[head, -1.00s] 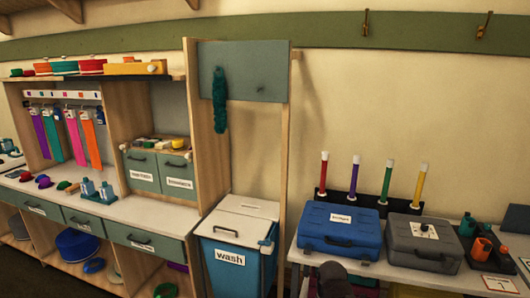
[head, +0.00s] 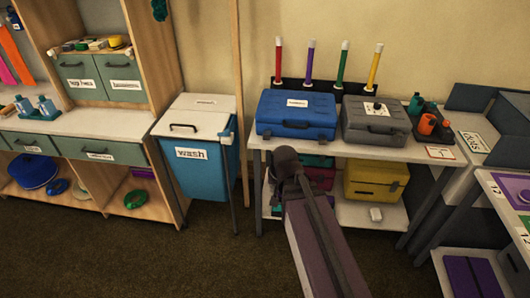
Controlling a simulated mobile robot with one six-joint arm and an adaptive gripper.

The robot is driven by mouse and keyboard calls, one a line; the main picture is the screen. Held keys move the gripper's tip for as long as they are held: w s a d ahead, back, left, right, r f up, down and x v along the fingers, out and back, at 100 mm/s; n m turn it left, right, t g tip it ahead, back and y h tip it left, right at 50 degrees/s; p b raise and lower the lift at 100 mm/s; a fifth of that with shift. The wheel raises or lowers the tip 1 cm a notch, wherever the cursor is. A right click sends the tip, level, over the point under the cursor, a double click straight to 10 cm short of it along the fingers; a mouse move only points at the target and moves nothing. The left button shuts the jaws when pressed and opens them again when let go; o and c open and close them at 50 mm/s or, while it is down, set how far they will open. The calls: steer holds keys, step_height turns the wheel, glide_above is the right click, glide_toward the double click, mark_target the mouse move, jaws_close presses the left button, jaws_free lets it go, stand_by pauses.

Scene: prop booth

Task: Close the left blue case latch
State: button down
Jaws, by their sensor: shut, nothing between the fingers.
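The blue case (head: 297,108) sits on the left part of the grey-topped table (head: 372,148), in the middle of the head view. It has a white label on its lid and a dark handle on its front face. Its lid looks lowered onto the body. The latches on its front are too small to make out, so I cannot tell whether the left one is open or shut. My dark arm rises from the bottom of the view and ends just below and in front of the case, apparently apart from it. My gripper itself cannot be made out.
A grey case (head: 376,120) stands right of the blue one. Colored sticks in a black rack (head: 335,88) stand behind. A yellow box (head: 374,180) sits on the lower shelf. The blue wash bin (head: 198,160) is to the left. Carpet (head: 200,255) is clear in front.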

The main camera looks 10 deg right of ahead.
steer(key=w+a+f+m+t+y+b, duration=0.1)
steer(key=w+a+f+m+t+b, duration=0.3)
steer(key=w+b, duration=0.45)
steer(key=m+t+h+b, duration=0.9)
steer(key=m+t+b, duration=0.7)
steer(key=m+b, duration=1.45)
glide_toward(267, 146)
steer(key=shift+s+a+r+m+p, duration=0.6)
steer(key=shift+s+m+p, duration=0.15)
steer(key=shift+m+p, duration=0.1)
steer(key=shift+r, duration=0.1)
steer(key=shift+p+x, duration=2.55)
steer(key=shift+x, duration=2.45)
steer(key=shift+d+r+p, duration=0.1)
steer(key=shift+d+p, duration=0.25)
steer(key=shift+p, duration=0.05)
